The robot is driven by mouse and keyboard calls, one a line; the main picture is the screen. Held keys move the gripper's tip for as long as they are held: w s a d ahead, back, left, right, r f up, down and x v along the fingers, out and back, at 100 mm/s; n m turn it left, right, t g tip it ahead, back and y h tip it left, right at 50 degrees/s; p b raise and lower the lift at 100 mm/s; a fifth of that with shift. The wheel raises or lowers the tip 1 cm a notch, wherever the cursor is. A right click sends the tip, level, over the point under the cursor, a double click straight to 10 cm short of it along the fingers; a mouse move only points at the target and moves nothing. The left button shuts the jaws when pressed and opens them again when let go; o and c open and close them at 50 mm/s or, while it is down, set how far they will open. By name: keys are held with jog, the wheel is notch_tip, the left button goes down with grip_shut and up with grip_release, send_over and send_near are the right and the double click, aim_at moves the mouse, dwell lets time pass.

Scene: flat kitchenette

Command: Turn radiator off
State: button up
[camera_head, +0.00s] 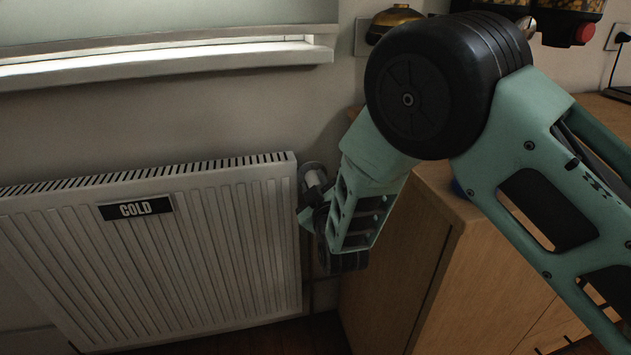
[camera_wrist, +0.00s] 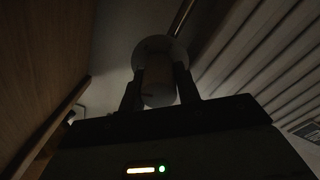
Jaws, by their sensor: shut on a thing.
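The white radiator (camera_head: 170,250) stands against the wall at the left in the head view, with a dark sign reading "COLD" (camera_head: 136,208) on its front. Its ribbed side also shows at the right of the wrist view (camera_wrist: 245,60). The pale valve knob (camera_wrist: 158,85) is in the middle of the wrist view. My gripper (camera_wrist: 158,92) is shut on it, one dark finger on each side. In the head view my gripper (camera_head: 313,205) is at the radiator's right end, and my wrist hides part of the knob there.
A wooden cabinet (camera_head: 400,270) stands close to the right of my wrist, leaving a narrow gap beside the radiator. A window sill (camera_head: 170,62) runs above the radiator.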

jog(key=n+p, duration=0.1)
jog(key=n, duration=0.3)
jog(key=n+p, duration=0.2)
jog(key=n, duration=0.2)
jog(key=shift+n, duration=0.3)
jog(key=n+p, duration=0.1)
jog(key=n, duration=0.2)
jog(key=shift+n, duration=0.3)
jog(key=shift+f+n+y+p, duration=0.15)
jog(key=shift+n+y+p, duration=0.2)
jog(key=shift+n, duration=1.35)
jog(key=o, duration=1)
jog(key=shift+c, duration=0.2)
